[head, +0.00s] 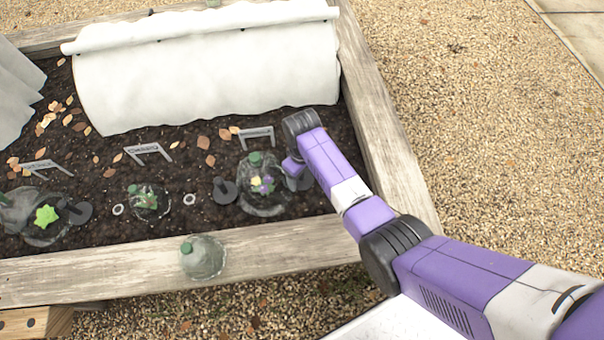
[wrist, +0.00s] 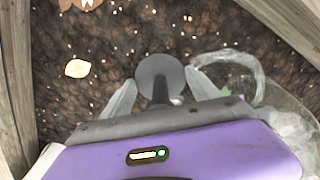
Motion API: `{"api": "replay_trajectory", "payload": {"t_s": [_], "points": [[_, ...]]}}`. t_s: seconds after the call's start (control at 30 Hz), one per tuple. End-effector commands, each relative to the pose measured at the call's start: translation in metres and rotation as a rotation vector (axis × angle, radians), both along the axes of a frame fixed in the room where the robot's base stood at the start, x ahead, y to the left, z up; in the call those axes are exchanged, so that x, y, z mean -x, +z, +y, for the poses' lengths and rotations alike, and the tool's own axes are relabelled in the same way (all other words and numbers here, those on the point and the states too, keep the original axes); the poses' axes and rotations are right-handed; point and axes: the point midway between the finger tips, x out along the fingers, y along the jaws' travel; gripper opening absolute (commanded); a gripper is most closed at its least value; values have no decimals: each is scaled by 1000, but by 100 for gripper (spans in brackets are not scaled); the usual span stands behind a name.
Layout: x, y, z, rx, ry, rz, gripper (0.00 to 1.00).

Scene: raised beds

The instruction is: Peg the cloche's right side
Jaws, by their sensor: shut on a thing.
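The clear cloche (head: 262,200) with a green cap stands on the soil over purple and yellow flowers, near the bed's right end. Its clear rim also shows at the right of the wrist view (wrist: 262,72). A dark grey peg with a round head (head: 225,190) stands at its left side. My gripper (wrist: 160,88) is shut on another dark grey round-headed peg (wrist: 160,70), beside the cloche's right side. In the head view my arm partly hides this peg. I cannot tell whether its tip is in the soil.
A smaller cloche (head: 145,203) stands left with pale rings beside it, and a pegged cloche (head: 42,222) is farther left. Another cloche (head: 203,257) sits on the front wooden edge (head: 120,257). Label signs (head: 256,133) and a white fleece tunnel (head: 205,75) are behind.

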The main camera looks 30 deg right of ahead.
Motion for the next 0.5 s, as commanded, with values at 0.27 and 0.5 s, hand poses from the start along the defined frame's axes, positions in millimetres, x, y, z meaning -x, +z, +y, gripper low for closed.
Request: {"api": "replay_trajectory", "payload": {"t_s": [0.27,0.5], "points": [[0,-4,0,0,0,0,31],[0,-7,0,0,0,0,31]]}}
